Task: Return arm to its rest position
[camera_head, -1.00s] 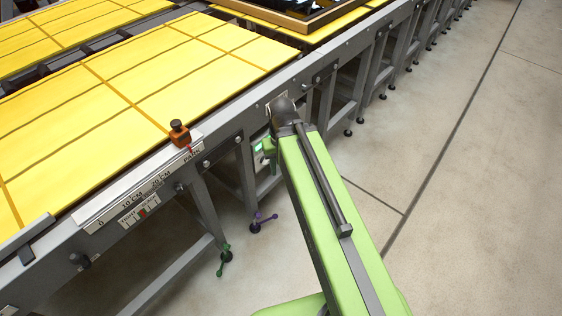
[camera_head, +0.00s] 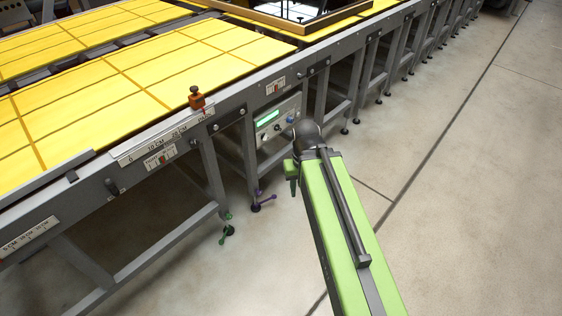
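My green arm (camera_head: 343,235) reaches up from the bottom right of the head view. Its dark end joint (camera_head: 304,134) is beside the front of the table frame, over the floor, and looks apart from the frame. Nothing held is visible.
A long grey table (camera_head: 150,155) with yellow panels (camera_head: 165,80) runs along the left. An orange slider (camera_head: 197,98) sits on its ruled edge. A control box (camera_head: 278,122) with a green display is under the frame. Floor at right is clear.

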